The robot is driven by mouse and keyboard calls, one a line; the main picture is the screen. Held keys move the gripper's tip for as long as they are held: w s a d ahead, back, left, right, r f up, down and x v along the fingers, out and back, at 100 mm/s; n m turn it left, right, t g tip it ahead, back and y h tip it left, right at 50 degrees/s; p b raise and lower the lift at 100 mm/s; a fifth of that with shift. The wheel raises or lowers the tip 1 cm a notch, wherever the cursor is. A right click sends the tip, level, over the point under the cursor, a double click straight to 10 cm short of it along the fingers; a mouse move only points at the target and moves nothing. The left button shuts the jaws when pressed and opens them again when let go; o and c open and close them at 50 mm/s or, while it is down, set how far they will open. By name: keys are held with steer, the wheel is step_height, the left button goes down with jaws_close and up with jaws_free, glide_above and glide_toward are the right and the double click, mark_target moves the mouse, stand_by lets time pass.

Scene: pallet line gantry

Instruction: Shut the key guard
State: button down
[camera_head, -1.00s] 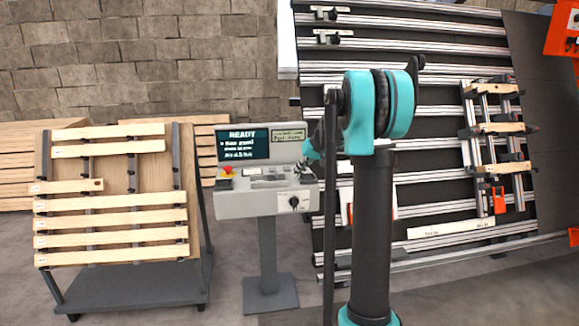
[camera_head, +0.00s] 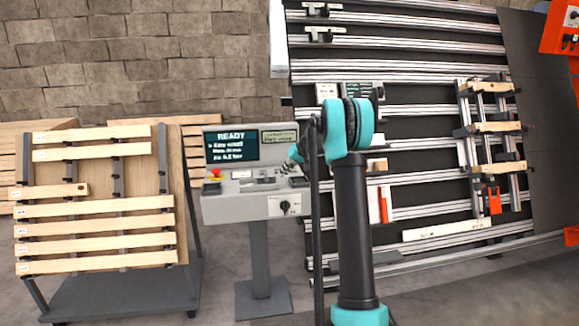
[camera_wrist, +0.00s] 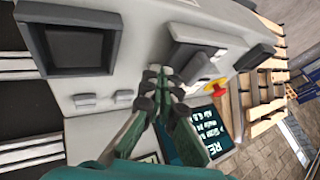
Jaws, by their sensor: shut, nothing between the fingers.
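The console (camera_head: 258,205) stands left of my arm, with a lit screen (camera_head: 232,146) reading READY. On its sloped panel, a grey housing with a dark slot or flap (camera_wrist: 196,62) may be the key guard; I cannot tell whether it is open or shut. In the head view this small part (camera_head: 257,184) is hard to make out. My gripper (camera_wrist: 160,80) is shut and empty, its fingertips close to this housing; contact cannot be told. In the head view my gripper (camera_head: 294,155) is over the console's right side, partly hidden by my arm.
A red button on a yellow base (camera_wrist: 216,88) is beside the housing. A dark block (camera_wrist: 254,57) and a dark square frame (camera_wrist: 76,48) are also on the console. A pallet-board rack (camera_head: 100,205) stands left, a railed gantry panel (camera_head: 420,150) right.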

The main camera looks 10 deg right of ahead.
mark_target(274, 181)
steer(key=shift+a+f, duration=0.15)
steer(key=shift+a, duration=0.95)
steer(key=shift+a+f, duration=0.1)
steer(key=shift+a, duration=0.95)
steer(key=shift+a, duration=0.1)
steer(key=a, duration=0.8)
steer(key=shift+a, duration=0.1)
